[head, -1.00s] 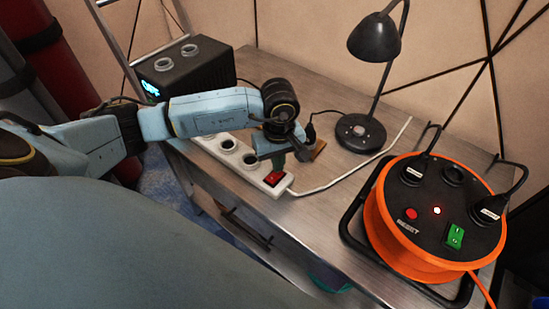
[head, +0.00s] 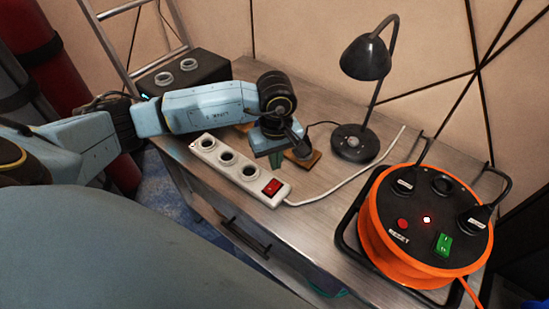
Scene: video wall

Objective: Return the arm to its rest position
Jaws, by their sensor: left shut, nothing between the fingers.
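My left arm comes in from the left over the metal table (head: 330,232). Its gripper (head: 276,160) points down, shut and empty, just behind the red switch end of a white power strip (head: 238,172). The gripper appears to be above the strip and not holding it; the exact gap cannot be told. My right gripper is not in view.
A black desk lamp (head: 366,60) stands at the back. An orange cable reel (head: 382,246) with plugs and a green switch fills the right. A black box with sockets (head: 186,72) stands at the back left.

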